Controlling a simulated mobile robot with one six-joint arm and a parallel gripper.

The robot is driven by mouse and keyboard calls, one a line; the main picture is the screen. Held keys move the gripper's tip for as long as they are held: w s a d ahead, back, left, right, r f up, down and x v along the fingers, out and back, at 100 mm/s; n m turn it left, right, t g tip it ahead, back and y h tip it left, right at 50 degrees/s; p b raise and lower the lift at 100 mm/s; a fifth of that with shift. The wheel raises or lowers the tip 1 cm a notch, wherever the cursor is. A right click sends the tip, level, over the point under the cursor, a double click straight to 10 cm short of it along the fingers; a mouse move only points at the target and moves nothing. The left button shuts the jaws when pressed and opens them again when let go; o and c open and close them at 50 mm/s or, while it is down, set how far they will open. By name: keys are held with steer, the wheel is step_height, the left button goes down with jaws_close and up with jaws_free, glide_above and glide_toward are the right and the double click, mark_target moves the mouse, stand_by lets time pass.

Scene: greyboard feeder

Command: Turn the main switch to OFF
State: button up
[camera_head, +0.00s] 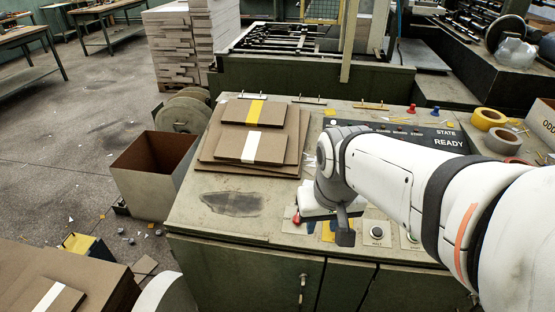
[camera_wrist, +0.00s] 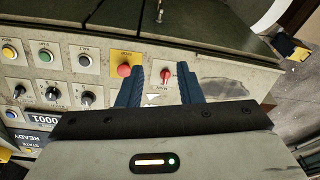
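The main switch is a small red rotary knob (camera_wrist: 166,76) on a white plate in the wrist view. Its handle stands roughly upright in that view; its lettering is too small to read surely. It also shows in the head view as a red knob (camera_head: 297,218) at the panel's front edge. My gripper (camera_wrist: 161,72) is open, its two blue fingers apart, with the knob seen between their tips. I cannot tell whether either finger touches it. In the head view my gripper (camera_head: 345,232) is low over the panel, partly hidden by my wrist.
A red mushroom button (camera_wrist: 124,70) on a yellow plate sits just left of the fingers in the wrist view. Several buttons and black knobs (camera_wrist: 52,92) lie further left. Cardboard sheets (camera_head: 252,140) are stacked on the bench in the head view, beside a dark stain.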

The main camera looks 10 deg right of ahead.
steer(key=w+f+m+b, duration=0.1)
steer(key=w+f, duration=0.2)
steer(key=w, duration=0.3)
steer(key=w+f+m+g+b, duration=0.1)
steer(key=w+f+b, duration=0.1)
steer(key=w+f, duration=0.2)
steer(key=w+f+m+g+b, duration=0.1)
steer(key=w+f, duration=0.3)
steer(key=w, duration=0.5)
steer(key=shift+b, duration=0.5)
steer(key=shift+w+f, duration=0.15)
steer(key=shift+f, duration=0.2)
step_height(320, 180, down, 7)
steer(key=shift+f+b, duration=0.2)
steer(key=shift+b, duration=0.1)
steer(key=shift+c, duration=0.3)
jaws_close()
